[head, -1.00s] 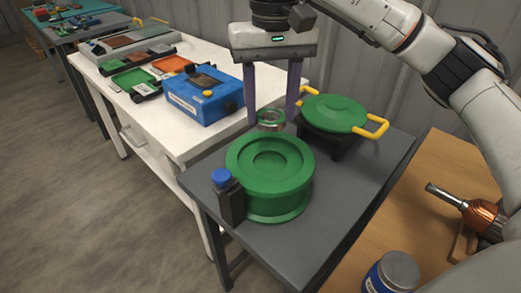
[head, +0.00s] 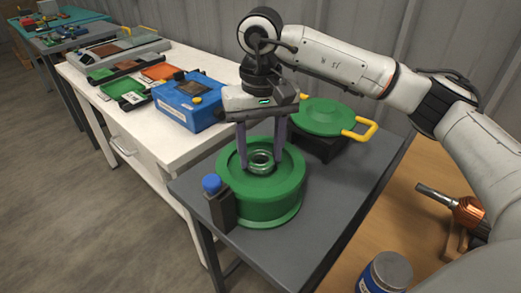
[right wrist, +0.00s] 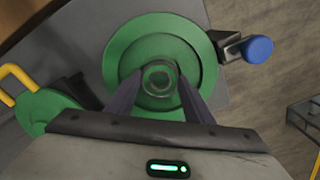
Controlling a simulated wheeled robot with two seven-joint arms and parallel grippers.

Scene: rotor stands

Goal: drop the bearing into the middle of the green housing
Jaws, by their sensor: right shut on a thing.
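The green housing (head: 260,203) is a round stepped drum with a recessed middle, standing on the dark grey table. The bearing (head: 261,160) is a small metal ring over the housing's middle. My right gripper (head: 261,165) points down with its fingers on either side of the bearing and is shut on it. In the right wrist view the bearing (right wrist: 159,78) shows between the fingertips, roughly centred on the green housing (right wrist: 117,62). I cannot tell whether the bearing touches the recess floor. My left gripper is in no view.
A green lid with yellow handles (head: 321,117) sits on a dark stand behind the housing. A blue-capped bottle (head: 218,205) stands close at the housing's front left. A blue box (head: 188,103) and trays are on the white table. A blue-labelled jar (head: 386,273) stands at the lower right.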

